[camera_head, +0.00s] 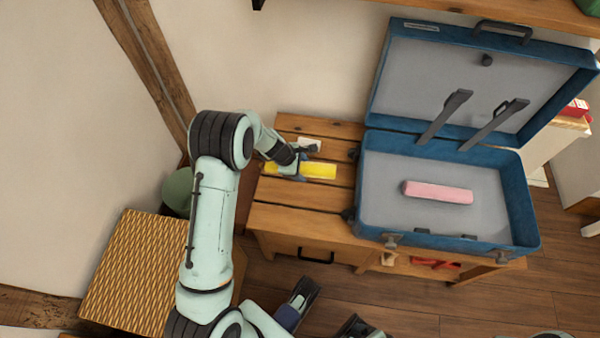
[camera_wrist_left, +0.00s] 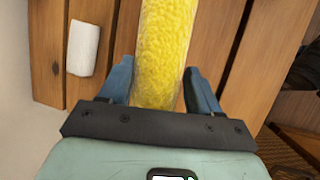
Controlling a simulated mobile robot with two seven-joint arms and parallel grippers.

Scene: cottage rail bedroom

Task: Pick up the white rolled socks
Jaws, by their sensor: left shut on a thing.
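The white rolled socks (camera_head: 310,144) lie on the slatted wooden bench, close to my left gripper (camera_head: 294,168). They also show in the left wrist view (camera_wrist_left: 83,48) as a white roll left of the fingers, not touching them. My left gripper is shut on a yellow rolled thing (camera_head: 319,171), with one finger on each side of it in the left wrist view (camera_wrist_left: 162,50). I cannot tell whether the yellow roll still touches the bench. Dark parts at the bottom of the head view may be my right gripper, but its jaws are unclear.
An open blue suitcase (camera_head: 530,226) stands on the right of the bench (camera_head: 290,220), with a pink roll (camera_head: 437,191) inside and its lid raised. A woven-topped piece (camera_head: 145,270) stands at lower left. The bench's front left is clear.

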